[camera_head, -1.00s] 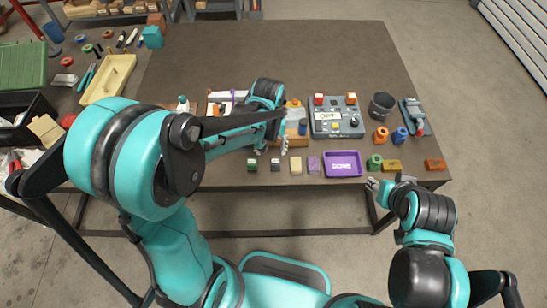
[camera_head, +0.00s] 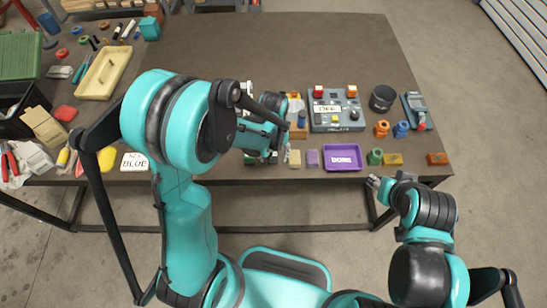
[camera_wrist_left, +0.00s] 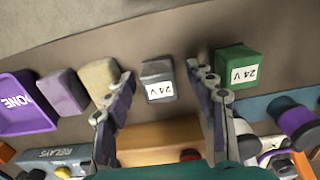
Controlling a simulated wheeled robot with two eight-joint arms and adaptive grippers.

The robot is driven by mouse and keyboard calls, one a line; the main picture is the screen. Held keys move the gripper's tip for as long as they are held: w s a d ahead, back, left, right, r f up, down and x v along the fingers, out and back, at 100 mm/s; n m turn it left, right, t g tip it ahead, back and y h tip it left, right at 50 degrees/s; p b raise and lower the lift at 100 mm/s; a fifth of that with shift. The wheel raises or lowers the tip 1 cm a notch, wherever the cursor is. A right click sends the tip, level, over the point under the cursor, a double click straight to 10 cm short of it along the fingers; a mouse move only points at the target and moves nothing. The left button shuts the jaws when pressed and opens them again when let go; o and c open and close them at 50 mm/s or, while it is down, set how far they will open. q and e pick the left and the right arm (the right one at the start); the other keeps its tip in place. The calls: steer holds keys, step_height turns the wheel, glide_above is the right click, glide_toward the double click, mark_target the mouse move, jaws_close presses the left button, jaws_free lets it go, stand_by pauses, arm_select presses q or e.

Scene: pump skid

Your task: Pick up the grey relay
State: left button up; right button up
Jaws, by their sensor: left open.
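The grey relay (camera_wrist_left: 158,82), a small block with a white 24 V label, shows in the left wrist view near the table's front edge. My left gripper (camera_wrist_left: 160,74) is open, with one finger on each side of the relay's place in the picture. The fingers look apart from the relay; I cannot tell how far above it they are. In the head view my left arm and hand largely hide the relay. My right gripper (camera_head: 375,183) is off the front edge at the right; its jaws are too small to read.
A green 24 V relay (camera_wrist_left: 237,68) stands beside the grey one, close to a finger. On the other side are a beige block (camera_wrist_left: 99,80), a purple-grey block (camera_wrist_left: 63,92) and a purple DONE tray (camera_head: 328,167). An orange-brown block (camera_wrist_left: 150,130) lies behind.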

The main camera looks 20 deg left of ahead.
arm_select(q)
steer(key=c, duration=1.1)
steer(key=shift+r, duration=0.15)
